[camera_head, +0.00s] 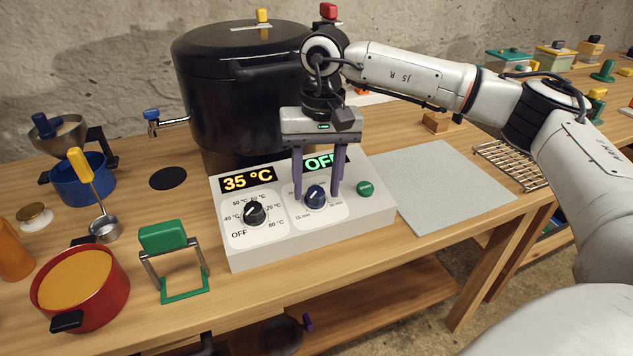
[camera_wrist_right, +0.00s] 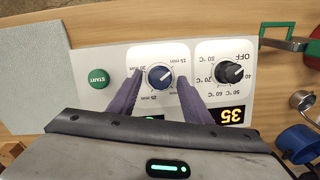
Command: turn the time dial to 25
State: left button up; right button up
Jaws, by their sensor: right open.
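The time dial is a blue knob (camera_head: 315,193) on the white control box (camera_head: 350,225). It also shows in the wrist view (camera_wrist_right: 160,77), with minute marks around it; the exact direction of its pointer is too small to tell. My right gripper (camera_head: 317,197) points down with its two purple fingers apart, one on each side of the dial. It also straddles the dial in the wrist view (camera_wrist_right: 159,80), and contact cannot be told. The green time display (camera_head: 318,162) reads OFF, partly hidden by a finger. My left gripper is out of view.
A black temperature dial (camera_head: 254,213) is left of the time dial, below a 35 °C display (camera_head: 248,178). A green START button (camera_head: 365,188) is to its right. A large black canner (camera_head: 235,90) stands behind. A grey mat (camera_head: 455,190) lies clear at right.

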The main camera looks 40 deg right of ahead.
jog(key=shift+c, duration=0.3)
jog(key=c, duration=1)
